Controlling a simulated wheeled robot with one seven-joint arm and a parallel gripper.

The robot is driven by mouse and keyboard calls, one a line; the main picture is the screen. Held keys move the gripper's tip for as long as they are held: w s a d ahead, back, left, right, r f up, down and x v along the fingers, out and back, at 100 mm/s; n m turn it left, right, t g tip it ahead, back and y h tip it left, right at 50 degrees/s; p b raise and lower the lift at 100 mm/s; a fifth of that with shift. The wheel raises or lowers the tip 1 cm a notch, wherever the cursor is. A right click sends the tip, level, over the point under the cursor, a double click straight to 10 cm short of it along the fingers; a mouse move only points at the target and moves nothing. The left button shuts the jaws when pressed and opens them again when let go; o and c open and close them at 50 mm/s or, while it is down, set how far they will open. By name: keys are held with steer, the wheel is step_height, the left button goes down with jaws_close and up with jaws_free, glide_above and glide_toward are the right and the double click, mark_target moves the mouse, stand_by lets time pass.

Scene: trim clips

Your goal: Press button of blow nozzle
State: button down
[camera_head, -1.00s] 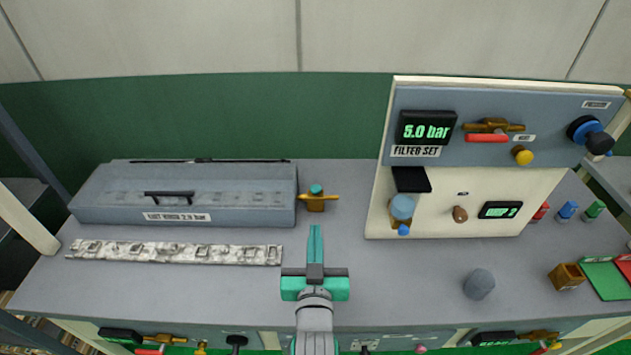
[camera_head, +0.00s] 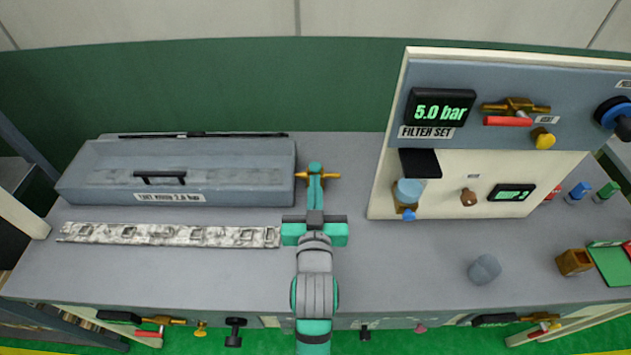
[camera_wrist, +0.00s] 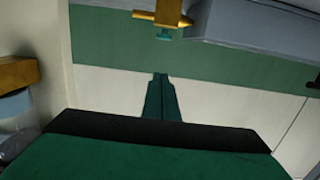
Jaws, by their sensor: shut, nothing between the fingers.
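The blow nozzle (camera_head: 331,176) is a small brass fitting at the right end of the grey lidded box. Its teal button (camera_head: 315,167) shows just beyond my fingertips. My gripper (camera_head: 315,183) is shut and empty, its teal fingers pointing away from me and covering part of the brass body. In the wrist view the brass body (camera_wrist: 165,12) is at the top, with the teal button (camera_wrist: 163,35) on it. My fingertips (camera_wrist: 160,76) show below the button there, with a gap in the picture. I cannot tell the exact distance in depth.
The grey box (camera_head: 200,170) stands left of the nozzle, with a mottled strip (camera_head: 170,236) before it. A panel (camera_head: 480,100) reading 5.0 bar stands at the right. A grey-blue knob (camera_head: 485,269) is on the bench.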

glide_above(315, 171)
steer(key=s, duration=0.2)
step_height(315, 171, down, 4)
steer(key=shift+r, duration=0.1)
steer(key=shift+w+f, duration=0.1)
steer(key=shift+f, duration=0.35)
